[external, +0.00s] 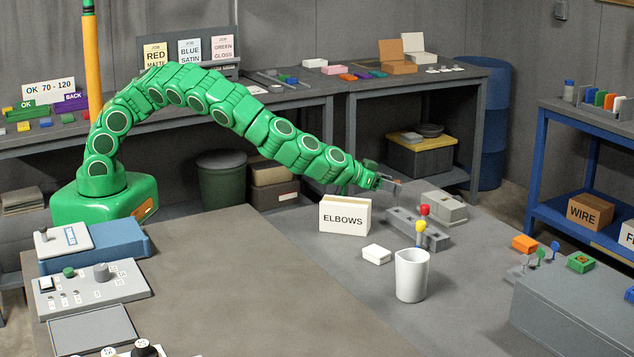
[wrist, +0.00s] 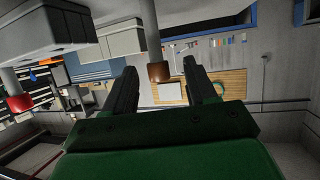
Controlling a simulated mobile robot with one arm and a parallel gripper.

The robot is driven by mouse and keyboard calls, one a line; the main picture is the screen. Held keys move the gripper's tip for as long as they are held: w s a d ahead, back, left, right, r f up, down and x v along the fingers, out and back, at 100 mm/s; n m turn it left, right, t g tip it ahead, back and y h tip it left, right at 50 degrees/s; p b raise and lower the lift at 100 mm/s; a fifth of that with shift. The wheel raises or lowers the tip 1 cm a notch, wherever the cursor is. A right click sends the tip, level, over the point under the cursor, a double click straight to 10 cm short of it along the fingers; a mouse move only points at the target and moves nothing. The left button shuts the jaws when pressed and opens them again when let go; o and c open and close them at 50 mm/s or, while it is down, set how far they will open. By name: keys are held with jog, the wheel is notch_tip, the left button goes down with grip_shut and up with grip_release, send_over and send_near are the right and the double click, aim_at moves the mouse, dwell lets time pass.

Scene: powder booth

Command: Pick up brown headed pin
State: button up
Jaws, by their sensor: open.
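In the wrist view, the brown headed pin (wrist: 159,72) shows its brown head between my two open fingers, with its pale shank running to the top edge. A gap shows on each side of the head; how deep it sits between the fingers is hard to tell. My gripper (wrist: 160,75) is open and empty. In the external view, my gripper (external: 389,182) is at the far end of the grey pin block (external: 405,224), and I cannot clearly make out the brown head there. A red headed pin (external: 424,210) and a yellow headed pin (external: 421,226) stand upright nearer the camera.
A white cup (external: 411,275) and a small white box (external: 377,254) stand in front of the block. The ELBOWS box (external: 345,215) is left of it, and a grey box (external: 443,207) is behind right. In the wrist view, the red head (wrist: 20,103) is at left.

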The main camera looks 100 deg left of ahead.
jog(key=shift+x, duration=0.95)
jog(key=shift+w+a+f, duration=0.2)
jog(key=shift+w+a, duration=0.05)
jog(key=shift+w, duration=0.2)
grip_shut()
